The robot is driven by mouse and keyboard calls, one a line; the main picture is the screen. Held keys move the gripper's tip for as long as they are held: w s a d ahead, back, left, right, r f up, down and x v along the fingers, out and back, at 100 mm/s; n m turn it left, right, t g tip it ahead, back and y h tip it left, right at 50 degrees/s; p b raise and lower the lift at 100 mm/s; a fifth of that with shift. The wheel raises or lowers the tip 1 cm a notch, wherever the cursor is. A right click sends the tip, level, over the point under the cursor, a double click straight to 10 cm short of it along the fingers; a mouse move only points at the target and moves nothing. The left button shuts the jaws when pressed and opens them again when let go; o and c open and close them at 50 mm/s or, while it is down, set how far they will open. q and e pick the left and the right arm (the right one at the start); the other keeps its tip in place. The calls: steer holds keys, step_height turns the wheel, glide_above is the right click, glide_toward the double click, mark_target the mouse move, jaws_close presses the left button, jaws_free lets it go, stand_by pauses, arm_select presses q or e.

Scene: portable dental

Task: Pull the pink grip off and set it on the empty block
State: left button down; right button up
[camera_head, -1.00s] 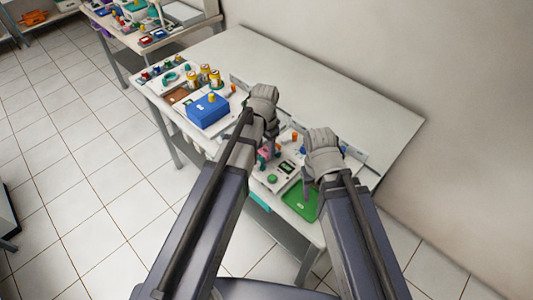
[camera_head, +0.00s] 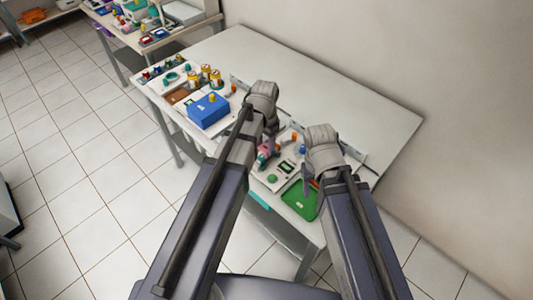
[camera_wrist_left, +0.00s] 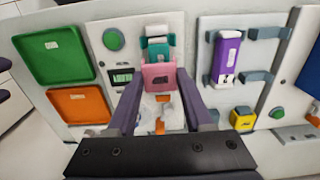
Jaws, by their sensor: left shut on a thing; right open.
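The pink grip (camera_wrist_left: 158,76) is between the two fingertips of my left gripper (camera_wrist_left: 157,80), which is shut on it. It shows as a small pink patch in the head view (camera_head: 264,151), partly covered by my left gripper (camera_head: 270,136). A teal piece (camera_wrist_left: 158,48) is just beyond the pink grip on a white panel; I cannot tell whether they still touch. My right gripper (camera_head: 312,183) is open and empty near the green tray. I cannot make out for sure which part is the empty block.
The left wrist view shows a green tray (camera_wrist_left: 62,54), an orange tray (camera_wrist_left: 80,106), a small display (camera_wrist_left: 122,76), a purple piece (camera_wrist_left: 226,58) in brackets and a yellow block (camera_wrist_left: 242,120). A blue box (camera_head: 208,110) stands farther left in the head view. The table's back (camera_head: 330,85) is clear.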

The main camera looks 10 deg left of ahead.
arm_select(q)
steer(key=shift+r, duration=0.1)
arm_select(e)
steer(key=shift+r, duration=0.15)
arm_select(q)
steer(key=shift+r+p, duration=1.95)
steer(key=shift+p, duration=0.1)
arm_select(e)
step_height(320, 180, up, 4)
steer(key=shift+f, duration=0.1)
